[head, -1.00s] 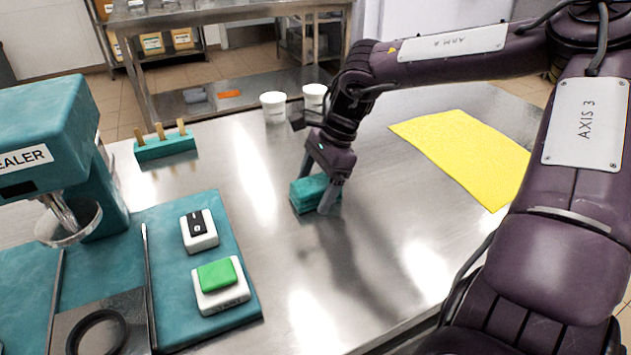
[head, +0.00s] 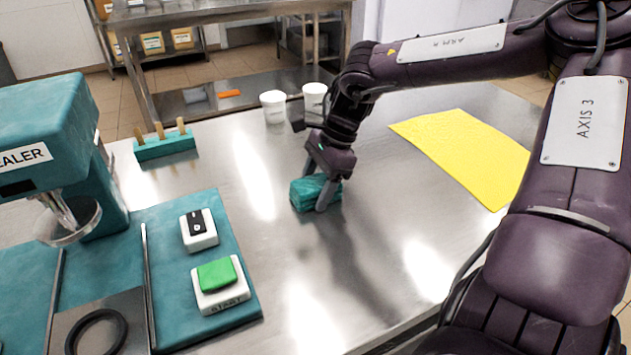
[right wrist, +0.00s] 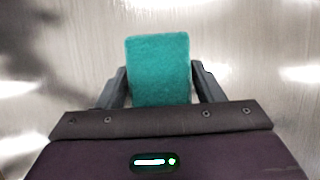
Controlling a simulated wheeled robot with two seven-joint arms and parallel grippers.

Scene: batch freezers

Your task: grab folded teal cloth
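The folded teal cloth (head: 303,196) lies on the steel table as a small thick block. My right gripper (head: 318,190) points down over it, one finger on each side, and its fingers press against the cloth's sides. In the right wrist view the cloth (right wrist: 159,70) shows between the two fingers of the right gripper (right wrist: 160,85), with no clear gap on either side. The cloth appears to rest on the table still. My left gripper is not in view.
A yellow cloth (head: 470,150) lies flat to the right. Two white cups (head: 273,106) stand behind the gripper. A teal block with wooden sticks (head: 165,146) is at the back left. A teal sealer (head: 45,130) with a green start button (head: 217,275) fills the left.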

